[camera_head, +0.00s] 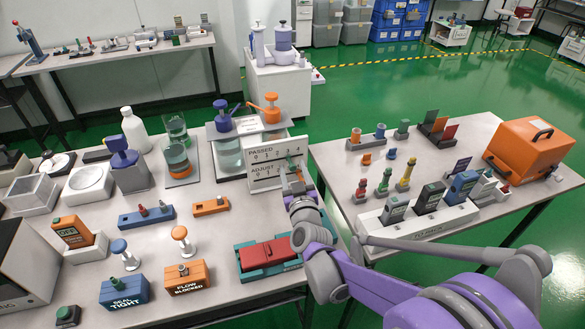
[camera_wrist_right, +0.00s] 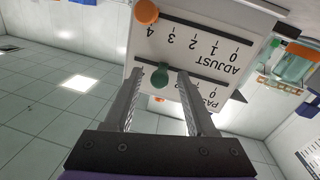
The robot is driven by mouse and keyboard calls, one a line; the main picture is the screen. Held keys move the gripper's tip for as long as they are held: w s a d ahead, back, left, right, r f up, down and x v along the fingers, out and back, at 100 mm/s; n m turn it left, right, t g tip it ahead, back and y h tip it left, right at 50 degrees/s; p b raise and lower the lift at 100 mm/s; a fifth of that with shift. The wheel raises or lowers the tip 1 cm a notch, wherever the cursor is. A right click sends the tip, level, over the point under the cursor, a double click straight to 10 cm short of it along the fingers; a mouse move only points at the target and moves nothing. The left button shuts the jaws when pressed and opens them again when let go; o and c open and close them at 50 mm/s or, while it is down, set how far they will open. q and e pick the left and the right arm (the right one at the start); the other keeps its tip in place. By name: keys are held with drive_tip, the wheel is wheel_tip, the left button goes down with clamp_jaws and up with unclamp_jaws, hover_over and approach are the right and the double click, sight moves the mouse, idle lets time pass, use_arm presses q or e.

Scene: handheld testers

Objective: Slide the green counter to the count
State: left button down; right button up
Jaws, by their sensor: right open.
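The white counter board (camera_head: 262,183) stands upright at the right edge of the left table, with PASSED and ADJUST rows. In the right wrist view the board (camera_wrist_right: 205,28) appears upside down. The green counter (camera_wrist_right: 160,72) sits on the slot by the PASSED row, left of that row's visible 0 and 1. The numeral beside it is hidden. My right gripper (camera_wrist_right: 160,88) is open, one finger on each side of the green counter; contact is unclear. An orange counter (camera_wrist_right: 146,12) sits on the ADJUST slot near the 4. My left gripper is not in view.
Glass jars with blue and orange pumps (camera_head: 229,152) stand behind the board. A teal tray with a red case (camera_head: 267,253) lies in front of it. The right table holds several testers and an orange case (camera_head: 525,145). A gap of green floor separates the tables.

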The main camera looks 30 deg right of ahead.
drive_tip(key=shift+w+d, duration=0.25)
drive_tip(key=shift+w, duration=0.3)
clamp_jaws()
idle(1.1)
